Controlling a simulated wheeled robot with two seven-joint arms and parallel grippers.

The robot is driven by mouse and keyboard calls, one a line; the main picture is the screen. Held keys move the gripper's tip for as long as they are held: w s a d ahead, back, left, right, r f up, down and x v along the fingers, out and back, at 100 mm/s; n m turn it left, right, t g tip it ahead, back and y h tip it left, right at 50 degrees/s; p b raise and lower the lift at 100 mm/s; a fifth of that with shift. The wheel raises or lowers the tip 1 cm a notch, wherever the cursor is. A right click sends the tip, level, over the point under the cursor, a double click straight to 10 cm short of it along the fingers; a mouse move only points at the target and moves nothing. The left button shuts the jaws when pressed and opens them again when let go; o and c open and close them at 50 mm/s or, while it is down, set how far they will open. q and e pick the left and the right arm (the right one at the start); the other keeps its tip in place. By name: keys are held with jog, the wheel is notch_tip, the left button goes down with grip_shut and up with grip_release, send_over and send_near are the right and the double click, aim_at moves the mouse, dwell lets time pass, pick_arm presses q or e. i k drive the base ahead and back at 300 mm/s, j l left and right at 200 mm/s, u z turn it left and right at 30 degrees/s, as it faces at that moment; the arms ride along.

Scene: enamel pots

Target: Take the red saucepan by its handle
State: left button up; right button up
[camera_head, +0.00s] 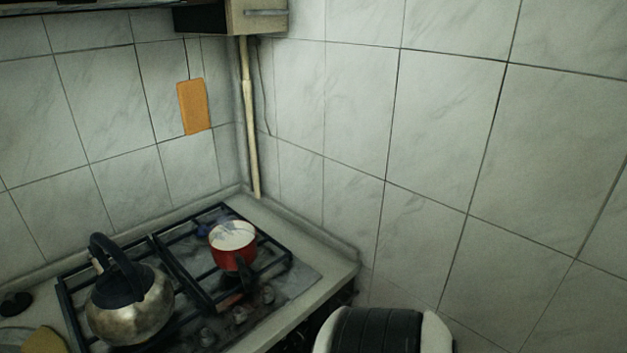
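The red saucepan (227,260) stands upright on the right rear part of the gas stove (305,283). Its inside is pale. Neither of my grippers shows in the head view, and nothing is touching the saucepan. A rounded black and white part at the bottom edge looks like part of my own body.
A metal kettle (130,308) with a black handle stands on the stove left of the saucepan. Black grates cover the burners. Tiled walls close off the back and right. A pale pipe (249,120) runs down the corner. An orange board (193,107) hangs on the wall.

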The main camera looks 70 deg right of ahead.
aim_at(238, 253)
jog(key=z, duration=1.7)
